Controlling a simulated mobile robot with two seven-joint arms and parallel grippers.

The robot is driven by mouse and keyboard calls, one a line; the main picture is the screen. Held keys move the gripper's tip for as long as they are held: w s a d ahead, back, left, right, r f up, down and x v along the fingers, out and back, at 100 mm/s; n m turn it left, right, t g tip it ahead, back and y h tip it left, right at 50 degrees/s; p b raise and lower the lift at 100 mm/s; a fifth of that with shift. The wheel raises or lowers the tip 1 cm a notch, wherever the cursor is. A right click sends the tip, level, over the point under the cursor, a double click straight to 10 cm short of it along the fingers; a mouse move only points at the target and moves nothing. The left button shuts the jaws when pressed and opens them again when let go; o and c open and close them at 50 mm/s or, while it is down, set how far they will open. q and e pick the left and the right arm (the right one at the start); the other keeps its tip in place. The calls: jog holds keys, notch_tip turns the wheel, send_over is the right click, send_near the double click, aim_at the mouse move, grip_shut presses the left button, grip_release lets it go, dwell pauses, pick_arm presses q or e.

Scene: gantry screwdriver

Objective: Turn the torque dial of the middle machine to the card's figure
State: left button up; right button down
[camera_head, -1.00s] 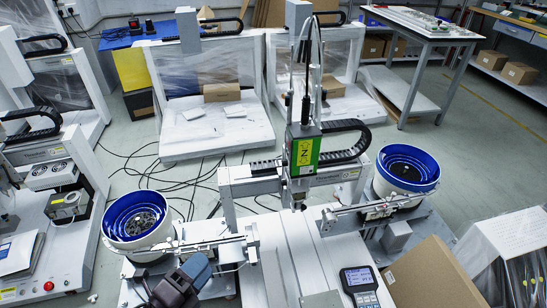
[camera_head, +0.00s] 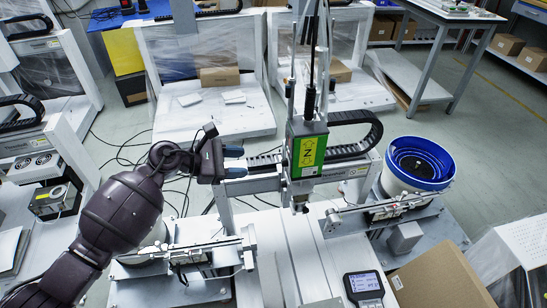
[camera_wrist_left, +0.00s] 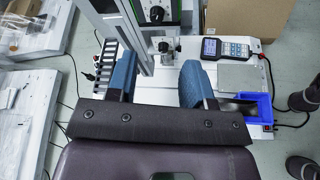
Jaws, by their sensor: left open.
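The middle machine (camera_head: 307,172) is a grey gantry with a green unit marked Z. My left gripper (camera_head: 236,159) is open and empty, to the left of the green unit and apart from it. In the left wrist view the gap between its blue fingers (camera_wrist_left: 158,80) is empty. A dark round knob (camera_wrist_left: 157,14) on a green-edged part shows beyond the fingers there; I cannot tell whether it is the torque dial. No figure is legible. I cannot make out the card. My right gripper is not in view.
A handheld controller (camera_head: 363,284) lies at the front of the machine. A blue bowl feeder (camera_head: 417,165) stands right, with a cardboard box (camera_head: 440,277) in front. A black cable chain (camera_head: 358,130) runs behind the green unit. A blue tray (camera_wrist_left: 254,106) shows in the left wrist view.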

aim_at(284, 162)
pick_arm(q)
jog(key=b+x, duration=0.2)
jog(key=x, duration=0.8)
jog(key=shift+w+d+b, duration=0.25)
jog(key=shift+w+b, duration=0.1)
jog(key=shift+f, duration=0.15)
grip_shut()
